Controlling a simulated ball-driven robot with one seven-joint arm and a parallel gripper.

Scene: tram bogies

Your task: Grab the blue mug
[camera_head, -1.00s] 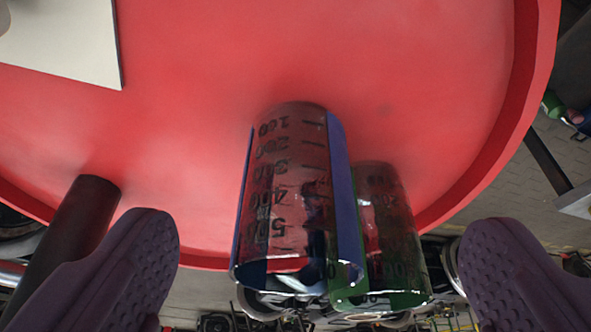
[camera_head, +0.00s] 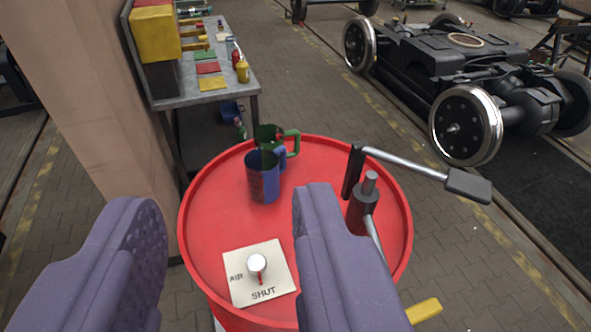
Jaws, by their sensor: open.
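The blue mug (camera_head: 262,183) stands upright on the round red table (camera_head: 205,210), toward its far side. Its handle points right and back. A green mug (camera_head: 266,133) with a handle on its right stands just behind and partly hidden by it; I cannot tell if they touch. My gripper (camera_head: 230,205) is open and empty, its two purple fingers wide apart in the foreground. The blue mug appears beyond the fingers and between them in the picture, well apart from both.
A white "AIR SHUT" plate (camera_head: 240,285) with a knob lies on the table's near part. A lever with a metal post (camera_head: 368,190) rises at the table's right. A wall stands left, a workbench (camera_head: 205,98) behind. Wheeled bogies (camera_head: 460,120) stand at the back right.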

